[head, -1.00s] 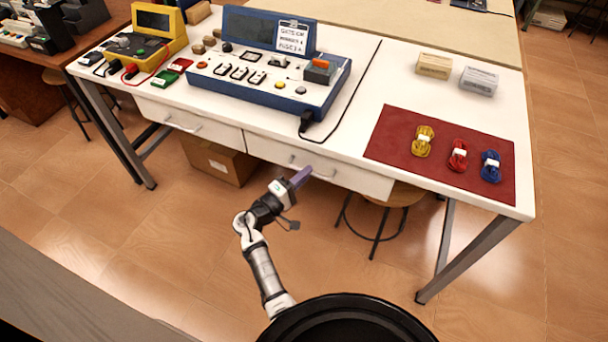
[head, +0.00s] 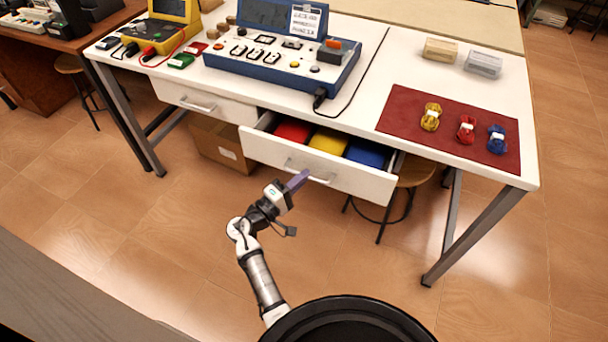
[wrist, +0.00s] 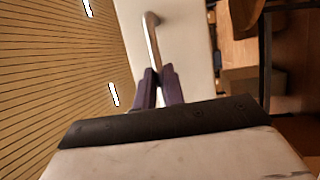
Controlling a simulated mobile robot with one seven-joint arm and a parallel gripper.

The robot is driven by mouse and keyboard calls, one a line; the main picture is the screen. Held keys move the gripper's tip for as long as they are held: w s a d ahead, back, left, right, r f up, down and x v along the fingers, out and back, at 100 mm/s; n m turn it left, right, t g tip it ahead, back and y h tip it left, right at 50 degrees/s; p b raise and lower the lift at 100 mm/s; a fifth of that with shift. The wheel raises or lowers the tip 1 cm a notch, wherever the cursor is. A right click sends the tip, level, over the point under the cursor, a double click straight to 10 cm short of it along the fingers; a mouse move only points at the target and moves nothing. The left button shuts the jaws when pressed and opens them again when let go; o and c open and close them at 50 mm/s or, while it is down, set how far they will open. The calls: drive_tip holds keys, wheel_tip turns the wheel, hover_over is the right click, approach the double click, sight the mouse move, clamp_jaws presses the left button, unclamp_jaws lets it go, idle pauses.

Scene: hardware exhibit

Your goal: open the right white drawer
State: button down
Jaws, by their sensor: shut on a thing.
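The right white drawer (head: 350,180) is pulled partly out from under the white table in the head view. Red, yellow and blue items (head: 328,141) show inside it. Its handle (head: 322,177) is a curved metal bar on the front, and it also shows in the wrist view (wrist: 151,36). My gripper (head: 299,181) is at the left part of this handle, with its purple fingers shut on it. In the wrist view the fingers (wrist: 159,80) close around the end of the bar against the white drawer front.
The left white drawer (head: 225,109) is shut. A cardboard box (head: 215,145) stands under it on the floor, and a round stool (head: 415,172) stands behind the open drawer. A blue control panel (head: 285,65) and a red mat (head: 400,122) lie on the white table.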

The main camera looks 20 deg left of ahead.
drive_tip(key=s, duration=1.7)
drive_tip(key=shift+a, duration=0.3)
drive_tip(key=c, duration=1.5)
unclamp_jaws()
drive_tip(key=b+v, duration=0.3)
drive_tip(key=v, duration=1)
drive_tip(key=shift+s+a, duration=0.15)
drive_tip(key=shift+s, duration=0.25)
